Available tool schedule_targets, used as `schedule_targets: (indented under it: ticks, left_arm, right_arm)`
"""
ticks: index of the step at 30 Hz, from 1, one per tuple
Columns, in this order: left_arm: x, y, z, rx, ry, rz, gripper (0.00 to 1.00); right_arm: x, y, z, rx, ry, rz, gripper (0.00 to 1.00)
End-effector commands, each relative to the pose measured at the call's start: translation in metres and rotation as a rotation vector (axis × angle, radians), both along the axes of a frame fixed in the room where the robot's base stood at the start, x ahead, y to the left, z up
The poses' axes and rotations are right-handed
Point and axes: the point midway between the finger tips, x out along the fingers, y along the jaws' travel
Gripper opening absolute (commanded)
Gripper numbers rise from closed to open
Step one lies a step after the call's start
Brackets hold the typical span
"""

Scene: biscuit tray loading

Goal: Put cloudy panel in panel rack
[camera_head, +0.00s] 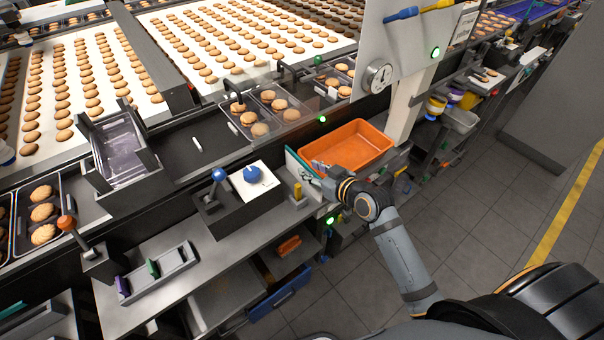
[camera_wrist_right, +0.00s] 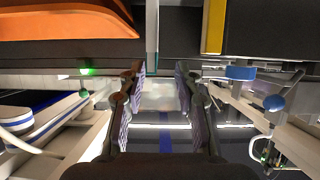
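A thin pale panel with a teal edge (camera_head: 293,160) stands upright at the left side of the orange bin. I cannot tell whether it is the cloudy panel or part of the panel rack. Its thin edge (camera_wrist_right: 152,40) shows ahead of the fingers in the right wrist view. My right gripper (camera_head: 314,182) is low beside it. In the right wrist view the two fingers (camera_wrist_right: 160,72) are apart, with nothing clearly held between them. A faint see-through panel (camera_head: 298,97) stands by the biscuit trays. I cannot identify the panel rack with certainty. My left gripper is not in view.
A black frame (camera_head: 95,160) holds clear trays. A grey holder (camera_head: 157,276) sits at lower left.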

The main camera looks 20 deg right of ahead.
Motion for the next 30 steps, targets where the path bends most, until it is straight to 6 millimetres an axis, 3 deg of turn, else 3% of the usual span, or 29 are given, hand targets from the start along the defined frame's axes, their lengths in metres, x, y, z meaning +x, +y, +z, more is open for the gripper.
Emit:
schedule_targets:
  ticks: [8,15,23,30]
  left_arm:
    - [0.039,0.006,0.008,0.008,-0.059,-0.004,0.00]
    - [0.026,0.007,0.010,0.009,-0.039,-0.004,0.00]
    - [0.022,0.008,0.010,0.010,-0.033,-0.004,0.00]
    - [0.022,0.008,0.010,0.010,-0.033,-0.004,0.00]
  right_arm:
    - [0.017,0.004,-0.004,0.002,0.001,0.000,0.33]
    - [0.050,0.011,-0.018,0.001,0.000,0.001,0.33]
    - [0.052,0.013,-0.020,-0.001,0.001,0.001,0.33]
    - [0.052,0.012,-0.020,-0.001,0.001,0.000,0.00]
